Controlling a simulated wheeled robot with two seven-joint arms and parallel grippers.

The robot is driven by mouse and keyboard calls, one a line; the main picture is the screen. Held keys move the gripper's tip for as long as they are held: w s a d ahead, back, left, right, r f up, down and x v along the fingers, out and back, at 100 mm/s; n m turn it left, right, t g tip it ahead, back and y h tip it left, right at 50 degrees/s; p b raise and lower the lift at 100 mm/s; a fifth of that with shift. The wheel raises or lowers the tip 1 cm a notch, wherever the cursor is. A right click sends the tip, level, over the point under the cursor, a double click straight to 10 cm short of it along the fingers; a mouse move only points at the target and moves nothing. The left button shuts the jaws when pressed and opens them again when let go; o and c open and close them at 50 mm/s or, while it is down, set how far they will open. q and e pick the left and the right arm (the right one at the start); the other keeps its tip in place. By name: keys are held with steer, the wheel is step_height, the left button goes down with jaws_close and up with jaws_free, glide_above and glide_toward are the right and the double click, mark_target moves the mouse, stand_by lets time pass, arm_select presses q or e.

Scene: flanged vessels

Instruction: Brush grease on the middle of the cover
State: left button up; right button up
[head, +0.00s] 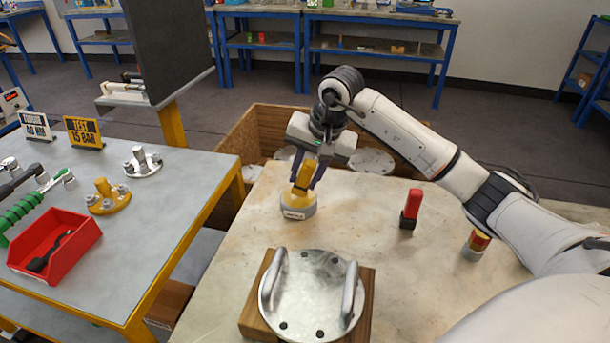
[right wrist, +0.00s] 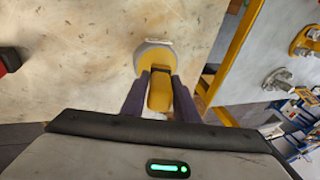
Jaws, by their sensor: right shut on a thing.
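The cover (head: 311,296) is a round grey metal plate with two upright bar handles and several dark holes near its rim. It lies on a wooden block (head: 252,318) at the front of the stone-topped table. My right gripper (head: 304,181) is shut on a yellow handle (head: 299,197), behind the cover. The handle rises from a round grey pot with a white label (head: 298,213). In the right wrist view the handle (right wrist: 160,92) sits between the fingers (right wrist: 159,100), with the pot (right wrist: 150,49) beyond. Whether bristles are inside the pot is hidden. My left gripper is out of view.
A red-topped, black-based item (head: 410,209) and a small red, yellow and grey item (head: 475,245) stand to the right. A wooden crate (head: 230,150) is behind the table. The left bench holds a red bin (head: 80,262) and flanged parts. The table between pot and cover is clear.

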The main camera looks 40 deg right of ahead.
steer(key=shift+r+p, duration=1.8)
steer(key=shift+r, duration=1.2)
